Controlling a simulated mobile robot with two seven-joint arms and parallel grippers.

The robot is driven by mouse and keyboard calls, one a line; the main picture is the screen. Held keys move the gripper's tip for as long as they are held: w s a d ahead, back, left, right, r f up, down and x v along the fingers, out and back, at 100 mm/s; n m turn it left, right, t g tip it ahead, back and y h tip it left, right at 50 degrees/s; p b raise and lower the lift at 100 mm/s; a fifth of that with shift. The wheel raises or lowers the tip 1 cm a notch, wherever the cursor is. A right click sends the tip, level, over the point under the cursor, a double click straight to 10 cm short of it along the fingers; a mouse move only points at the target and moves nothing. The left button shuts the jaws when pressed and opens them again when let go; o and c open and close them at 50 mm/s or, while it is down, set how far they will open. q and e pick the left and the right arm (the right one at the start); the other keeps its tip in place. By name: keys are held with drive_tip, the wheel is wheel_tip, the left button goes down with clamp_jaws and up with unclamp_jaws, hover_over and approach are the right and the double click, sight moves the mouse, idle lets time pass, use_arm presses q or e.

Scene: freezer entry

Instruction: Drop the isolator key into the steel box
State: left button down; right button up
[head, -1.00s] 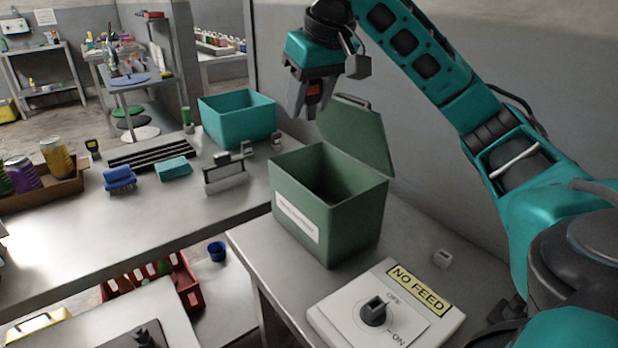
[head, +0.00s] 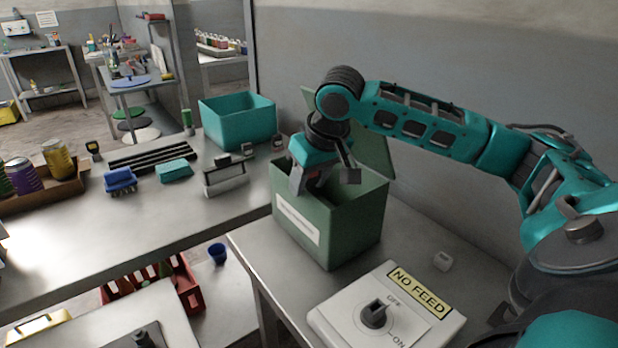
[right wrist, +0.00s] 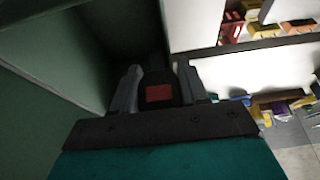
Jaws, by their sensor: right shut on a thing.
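The steel box (head: 335,222) is green with a pale label, and stands on the right-hand bench with its lid (head: 375,150) raised at the back. My right gripper (head: 302,182) points down into the box's open top at its left side, fingers partly hidden by the front wall. In the right wrist view it is shut on the isolator key (right wrist: 160,92), a dark piece with a red patch between the two fingers. The box's dark inside wall (right wrist: 60,110) shows beside the gripper. In the head view the key is hardly visible. My left gripper is not in view.
A white switch panel (head: 340,318) with a black knob (head: 374,314) and a NO FEED plate stands in front of the box. A teal bin (head: 238,122) and brushes (head: 120,180) are on the left bench.

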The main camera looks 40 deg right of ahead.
drive_tip(key=shift+f, duration=0.35)
drive_tip(key=o, duration=1.3)
drive_tip(key=shift+r, duration=0.1)
drive_tip(key=v, duration=1.2)
drive_tip(key=shift+r, duration=0.3)
drive_tip(key=shift+a, duration=0.1)
